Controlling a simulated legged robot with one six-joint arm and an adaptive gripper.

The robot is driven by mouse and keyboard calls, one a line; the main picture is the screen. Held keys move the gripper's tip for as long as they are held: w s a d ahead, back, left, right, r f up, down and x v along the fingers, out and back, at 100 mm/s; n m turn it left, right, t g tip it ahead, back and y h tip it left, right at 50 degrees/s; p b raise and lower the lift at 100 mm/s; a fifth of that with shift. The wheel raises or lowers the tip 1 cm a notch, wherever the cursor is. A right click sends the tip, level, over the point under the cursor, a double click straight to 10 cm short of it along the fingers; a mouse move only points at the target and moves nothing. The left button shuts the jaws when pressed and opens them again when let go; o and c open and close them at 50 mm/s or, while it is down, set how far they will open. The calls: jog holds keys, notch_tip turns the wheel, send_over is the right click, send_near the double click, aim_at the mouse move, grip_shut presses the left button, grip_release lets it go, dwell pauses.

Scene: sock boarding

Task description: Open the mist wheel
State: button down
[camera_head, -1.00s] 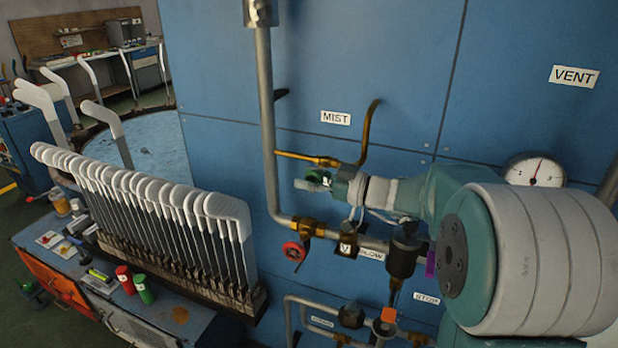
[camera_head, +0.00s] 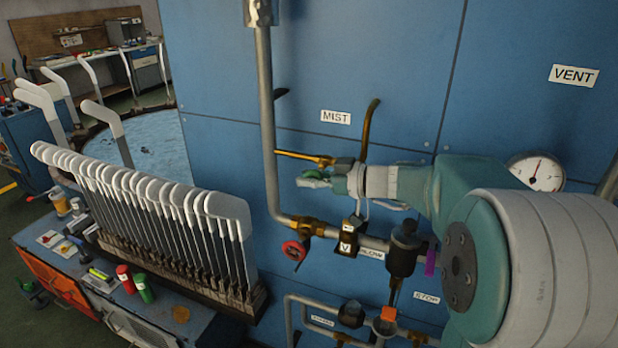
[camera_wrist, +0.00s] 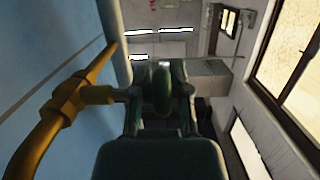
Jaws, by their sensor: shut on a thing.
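The mist wheel is a small green handwheel. It shows edge-on in the wrist view (camera_wrist: 161,90), between the two fingers of my gripper (camera_wrist: 160,92). In the head view my gripper (camera_head: 313,180) reaches leftward below the MIST label (camera_head: 335,117), just under the brass mist pipe (camera_head: 305,157). It is shut on the wheel. In the head view the fingers mostly hide the wheel, with only a bit of green showing. How far the wheel is turned cannot be told.
A grey vertical pipe (camera_head: 267,120) stands just left of my gripper. Below are a red handwheel (camera_head: 294,250) and a dark valve body (camera_head: 404,252). A pressure gauge (camera_head: 540,172) is behind my arm. A rack of white-topped sock boards (camera_head: 230,208) stands at left.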

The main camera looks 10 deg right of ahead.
jog(key=g+h, duration=0.3)
jog(key=h, duration=0.1)
jog(key=shift+f, duration=0.1)
jog(key=g+h, duration=0.1)
jog(key=h, duration=0.1)
jog(key=g+h, duration=0.2)
jog(key=h, duration=0.1)
jog(key=shift+s+d+f+g, duration=0.1)
jog(key=shift+d+f+g, duration=0.1)
jog(key=shift+g, duration=0.1)
jog(key=g+h, duration=0.1)
jog(key=h, duration=0.1)
jog(key=g+h, duration=0.2)
jog(key=h, duration=0.1)
jog(key=shift+s+d+f, duration=0.15)
jog(key=shift+d, duration=0.05)
jog(key=g+h, duration=0.2)
jog(key=h, duration=0.1)
jog(key=g+h, duration=0.1)
jog(key=shift+s+d+g, duration=0.15)
jog(key=shift+d+g, duration=0.1)
jog(key=shift+g, duration=0.05)
jog(key=shift+h, duration=0.3)
jog(key=c, duration=0.6)
grip_release()
